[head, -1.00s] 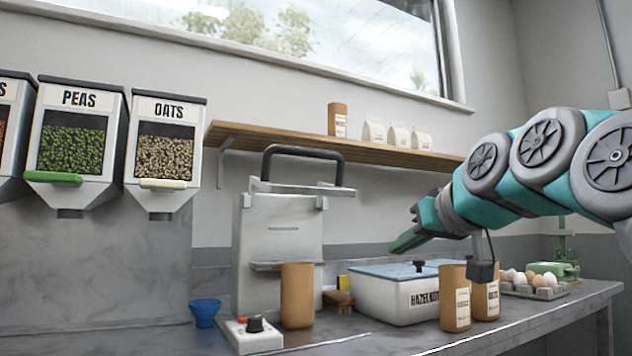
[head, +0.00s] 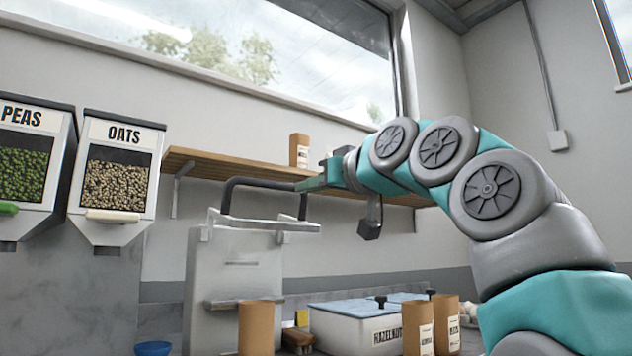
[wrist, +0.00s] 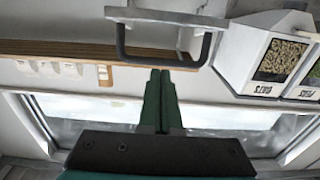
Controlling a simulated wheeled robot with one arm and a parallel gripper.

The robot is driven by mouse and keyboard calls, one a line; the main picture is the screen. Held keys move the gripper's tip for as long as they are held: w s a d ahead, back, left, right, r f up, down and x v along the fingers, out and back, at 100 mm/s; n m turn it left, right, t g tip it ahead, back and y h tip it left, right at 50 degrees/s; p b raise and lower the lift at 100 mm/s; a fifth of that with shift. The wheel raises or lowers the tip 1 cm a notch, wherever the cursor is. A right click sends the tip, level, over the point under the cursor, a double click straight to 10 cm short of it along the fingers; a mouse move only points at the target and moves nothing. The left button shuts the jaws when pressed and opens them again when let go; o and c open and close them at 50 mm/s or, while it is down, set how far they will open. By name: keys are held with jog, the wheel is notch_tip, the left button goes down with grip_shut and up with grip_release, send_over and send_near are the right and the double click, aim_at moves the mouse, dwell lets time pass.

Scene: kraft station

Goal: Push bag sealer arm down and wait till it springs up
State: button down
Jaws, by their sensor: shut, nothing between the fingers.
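The bag sealer (head: 232,275) is a pale grey upright machine against the wall. Its arm, a dark bar handle (head: 255,183) on a light frame, is raised at the top. In the wrist view, the dark handle (wrist: 120,45) and part of the frame (wrist: 165,17) show at the top. My gripper (head: 312,184) is shut and empty, with its green fingers at the right end of the handle in the head view. In the wrist view, the fingertips (wrist: 160,72) are close to the handle bar; I cannot tell whether they touch. A brown bag (head: 256,328) stands in front of the sealer.
A wooden shelf (head: 215,163) with a brown bag (head: 299,150) runs behind my gripper. The oats dispenser (head: 118,180) hangs at left. A hazelnut bin (head: 345,325), more brown bags (head: 418,327) and a blue cup (head: 153,349) stand below.

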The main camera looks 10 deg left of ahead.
jog(key=w+a+f, duration=0.4)
jog(key=a, duration=0.1)
jog(key=shift+w+a, duration=0.35)
jog(key=shift+w, duration=0.05)
dwell(0.3)
jog(key=shift+f, duration=0.1)
